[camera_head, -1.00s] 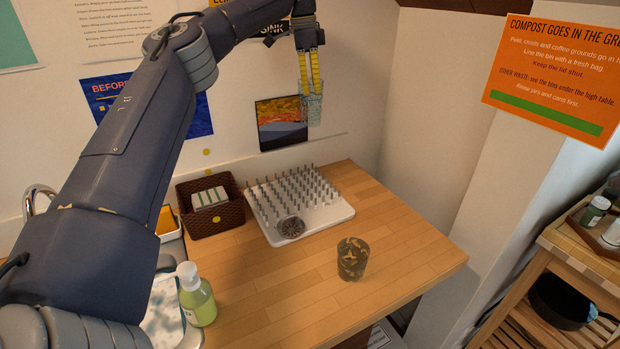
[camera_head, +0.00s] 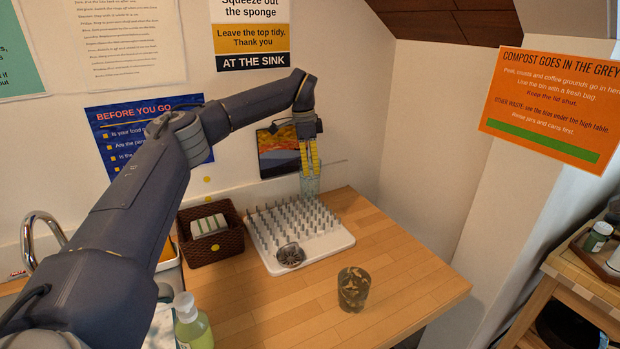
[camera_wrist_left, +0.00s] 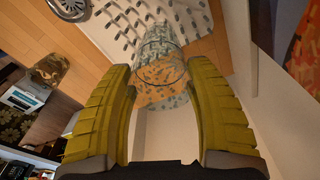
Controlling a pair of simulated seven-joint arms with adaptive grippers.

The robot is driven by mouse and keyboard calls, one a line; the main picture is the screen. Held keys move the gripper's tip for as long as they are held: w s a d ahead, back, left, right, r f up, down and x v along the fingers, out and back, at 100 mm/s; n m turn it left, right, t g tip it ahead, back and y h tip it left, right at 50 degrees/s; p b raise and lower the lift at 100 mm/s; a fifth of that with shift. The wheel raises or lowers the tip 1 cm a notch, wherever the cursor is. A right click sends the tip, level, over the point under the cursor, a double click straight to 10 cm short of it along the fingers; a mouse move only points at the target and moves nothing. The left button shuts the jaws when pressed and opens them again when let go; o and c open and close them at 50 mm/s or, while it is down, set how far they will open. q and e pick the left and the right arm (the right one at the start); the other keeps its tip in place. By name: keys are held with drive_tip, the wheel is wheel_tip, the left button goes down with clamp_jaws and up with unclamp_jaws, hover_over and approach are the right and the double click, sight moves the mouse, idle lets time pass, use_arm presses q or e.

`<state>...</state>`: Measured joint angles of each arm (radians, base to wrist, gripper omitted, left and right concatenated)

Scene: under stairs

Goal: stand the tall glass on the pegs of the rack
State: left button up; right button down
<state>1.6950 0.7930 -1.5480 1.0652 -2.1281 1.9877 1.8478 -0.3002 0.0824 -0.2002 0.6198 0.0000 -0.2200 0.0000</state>
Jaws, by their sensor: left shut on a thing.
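The tall clear glass (camera_head: 310,187) hangs from my left gripper (camera_head: 309,168), which is shut on it. In the head view its lower end overlaps the far right pegs of the rack; I cannot tell if it touches them. The white rack (camera_head: 325,246) has rows of upright grey pegs and lies on the wooden counter. In the left wrist view the glass (camera_wrist_left: 158,45) is between the yellow fingers of the gripper (camera_wrist_left: 162,84), with the rack (camera_wrist_left: 100,35) and its pegs behind it. My right gripper is not in view.
A round metal strainer (camera_head: 291,256) sits at the rack's front left. A patterned tumbler (camera_head: 353,289) stands on the counter (camera_head: 410,285) in front. A brown basket (camera_head: 212,249) is left of the rack, and a green soap bottle (camera_head: 192,328) is nearer. The wall is close behind.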

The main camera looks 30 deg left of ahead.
sight(310, 177)
use_arm(q)
drive_tip(key=shift+f, duration=2.15)
drive_tip(key=shift+f, duration=0.15)
drive_tip(key=o, duration=1.6)
drive_tip(key=shift+c, duration=0.2)
wheel_tip(310, 177, up, 12)
drive_tip(key=a, duration=0.1)
drive_tip(key=shift+s, duration=0.4)
drive_tip(key=shift+a, duration=0.1)
